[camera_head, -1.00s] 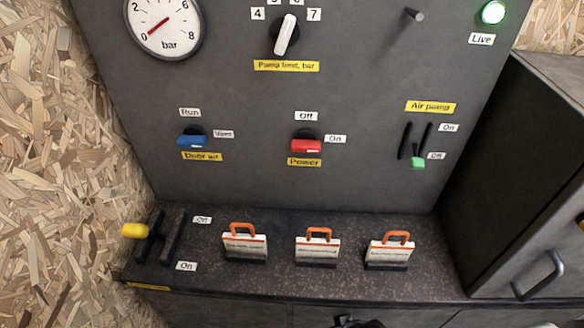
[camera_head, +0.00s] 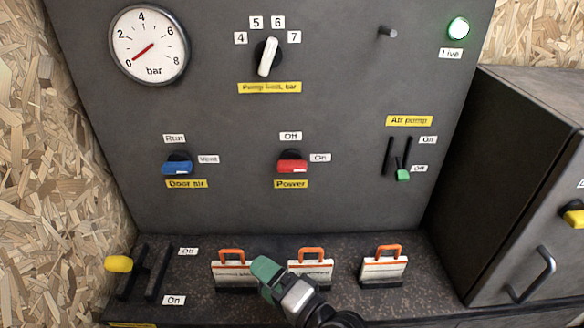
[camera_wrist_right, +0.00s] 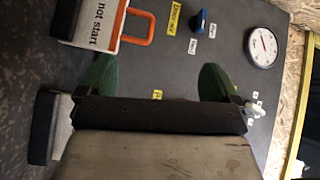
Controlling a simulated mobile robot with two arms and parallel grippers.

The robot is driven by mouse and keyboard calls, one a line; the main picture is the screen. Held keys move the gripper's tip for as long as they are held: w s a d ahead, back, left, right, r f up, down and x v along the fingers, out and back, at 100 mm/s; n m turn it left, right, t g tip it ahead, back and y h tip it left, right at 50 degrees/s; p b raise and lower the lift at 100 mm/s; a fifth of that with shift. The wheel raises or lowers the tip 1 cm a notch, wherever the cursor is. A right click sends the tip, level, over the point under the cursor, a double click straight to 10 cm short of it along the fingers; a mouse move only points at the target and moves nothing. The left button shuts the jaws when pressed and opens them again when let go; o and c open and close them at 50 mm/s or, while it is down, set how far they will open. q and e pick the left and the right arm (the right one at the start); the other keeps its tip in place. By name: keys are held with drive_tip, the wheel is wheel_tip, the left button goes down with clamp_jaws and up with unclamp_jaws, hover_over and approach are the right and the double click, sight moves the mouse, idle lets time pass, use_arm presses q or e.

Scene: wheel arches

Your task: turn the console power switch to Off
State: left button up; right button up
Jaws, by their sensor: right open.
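The power switch (camera_head: 292,163) is a red handle on a dark round base in the middle of the grey panel. The handle lies level, in line with the On label (camera_head: 320,157) on its right; the Off label (camera_head: 290,136) is above it. A yellow Power label (camera_head: 291,184) sits below. My right gripper (camera_head: 268,272) is low in the head view, below the switch and in front of the orange-handled signs. In the right wrist view its two green fingertips (camera_wrist_right: 157,82) are wide apart with nothing between them. My left gripper is out of view.
Several white signs with orange handles (camera_head: 383,267) stand on the ledge. A blue Door air switch (camera_head: 177,167) is left of the power switch, and a green air pump slider (camera_head: 403,174) right. A dark cabinet (camera_head: 500,190) juts out at right. The panel before the switch is clear.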

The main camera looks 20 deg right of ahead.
drive_tip(key=w+d+r+m+t+h, duration=0.2)
drive_tip(key=w+r+m+t, duration=0.3)
drive_tip(key=m, duration=0.5)
drive_tip(key=m+t+h, duration=0.2)
drive_tip(key=m+h, duration=1.2)
drive_tip(key=m, duration=0.6)
approach(292, 173)
drive_tip(key=p+x, duration=0.2)
drive_tip(key=x, duration=0.9)
drive_tip(key=shift+w+d+r, duration=0.1)
drive_tip(key=shift+w, duration=0.05)
drive_tip(key=shift+n, duration=0.3)
drive_tip(key=c, duration=0.9)
